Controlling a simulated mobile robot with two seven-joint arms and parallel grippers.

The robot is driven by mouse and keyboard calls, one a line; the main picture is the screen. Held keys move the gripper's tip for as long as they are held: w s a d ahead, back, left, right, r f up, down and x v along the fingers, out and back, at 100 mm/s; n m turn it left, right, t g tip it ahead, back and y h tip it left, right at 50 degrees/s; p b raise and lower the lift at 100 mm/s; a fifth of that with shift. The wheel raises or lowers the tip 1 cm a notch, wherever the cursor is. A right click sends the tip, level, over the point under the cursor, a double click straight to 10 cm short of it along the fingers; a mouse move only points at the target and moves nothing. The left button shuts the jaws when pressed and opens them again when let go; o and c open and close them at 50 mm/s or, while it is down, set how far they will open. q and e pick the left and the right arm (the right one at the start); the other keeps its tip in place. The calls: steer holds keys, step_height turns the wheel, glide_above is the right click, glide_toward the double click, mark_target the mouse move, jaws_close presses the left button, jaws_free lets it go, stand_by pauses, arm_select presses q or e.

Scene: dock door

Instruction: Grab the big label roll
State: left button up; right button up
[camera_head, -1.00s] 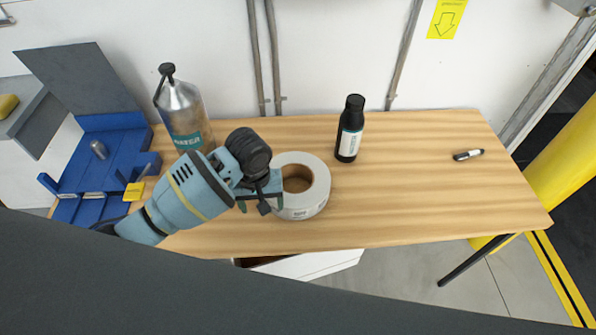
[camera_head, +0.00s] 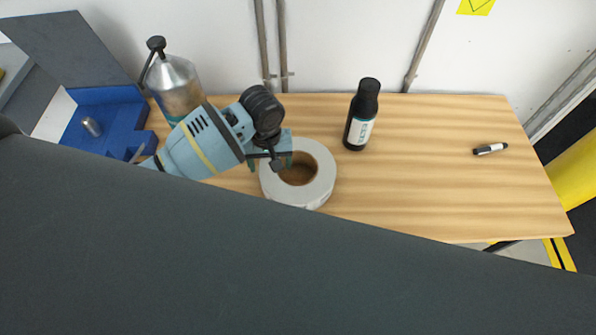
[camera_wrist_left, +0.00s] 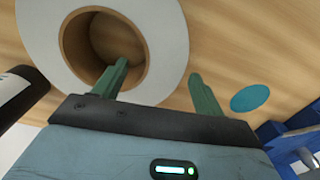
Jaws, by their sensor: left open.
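The big label roll (camera_head: 319,183) is a white ring with a brown cardboard core, lying flat on the wooden table. In the left wrist view the roll (camera_wrist_left: 170,45) fills the upper left. My left gripper (camera_head: 270,163) is open at the roll's left side. In the left wrist view the open jaws (camera_wrist_left: 158,70) straddle the roll's wall: one finger overlaps the core hole, the other is outside the outer edge. I cannot tell how far down the fingers reach. Nothing is held. My right gripper is not in view.
A marker (camera_head: 490,149) lies on the right of the wooden table (camera_head: 430,185). A blue fixture (camera_head: 112,120) is at left. A dark grey surface hides the foreground.

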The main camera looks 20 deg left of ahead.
mark_target(268, 169)
arm_select(q)
steer(key=f, duration=0.4)
steer(key=shift+s+a+f, duration=0.15)
steer(key=shift+s+a, duration=0.15)
steer(key=shift+a, duration=0.05)
steer(key=shift+f+b, duration=0.3)
steer(key=shift+f, duration=0.05)
steer(key=shift+w, duration=0.1)
jaws_close()
steer(key=shift+r, duration=0.1)
